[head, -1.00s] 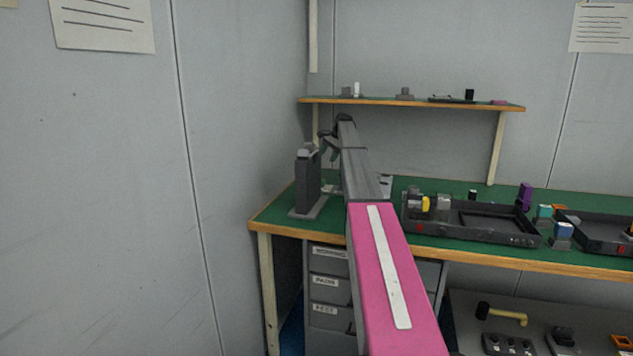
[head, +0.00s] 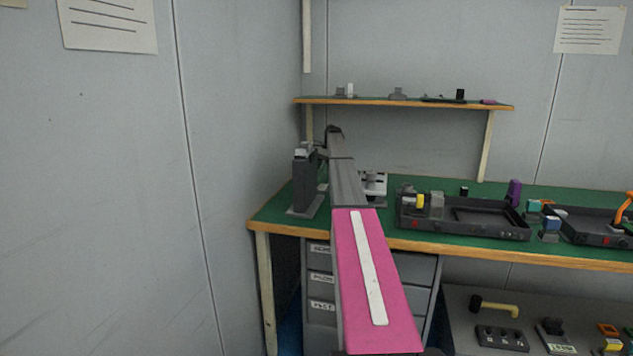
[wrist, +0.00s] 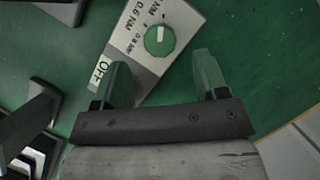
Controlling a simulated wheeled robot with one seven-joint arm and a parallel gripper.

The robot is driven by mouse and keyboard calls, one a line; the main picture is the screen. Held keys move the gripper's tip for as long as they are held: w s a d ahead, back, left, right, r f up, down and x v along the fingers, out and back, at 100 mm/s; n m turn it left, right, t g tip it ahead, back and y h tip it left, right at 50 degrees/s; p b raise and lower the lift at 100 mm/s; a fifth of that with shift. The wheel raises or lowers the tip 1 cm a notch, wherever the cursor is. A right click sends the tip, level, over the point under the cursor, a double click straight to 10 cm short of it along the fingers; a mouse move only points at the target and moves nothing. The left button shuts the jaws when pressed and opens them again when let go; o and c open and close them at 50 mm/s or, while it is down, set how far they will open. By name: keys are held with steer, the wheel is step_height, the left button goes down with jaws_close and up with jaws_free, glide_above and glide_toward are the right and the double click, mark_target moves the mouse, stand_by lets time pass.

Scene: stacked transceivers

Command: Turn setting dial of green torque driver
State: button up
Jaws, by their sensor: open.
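In the wrist view, the round green dial (wrist: 159,40) with a white mark sits on a light grey plate (wrist: 122,50). Black scale text, including "0.6 NM", and a pale "OFF" label lie around it. I cannot make out a separate driver body. My gripper (wrist: 162,64) is open, its two green fingers apart. The dial shows in the gap beyond the fingertips, nearer the top of the picture, and nothing is between the fingers. In the head view my arm hides the dial, and my fingers cannot be made out.
A tall dark grey holder (head: 304,183) stands left of my arm on the green bench (head: 268,215). A grey-white device (head: 374,184) is just right of the arm. A black tray (head: 490,232) with parts lies farther right. A shelf (head: 400,103) hangs above. Dark objects (wrist: 30,125) stand left in the wrist view.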

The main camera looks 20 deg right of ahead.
steer(key=x, duration=0.6)
steer(key=shift+f, duration=0.1)
steer(key=c, duration=0.9)
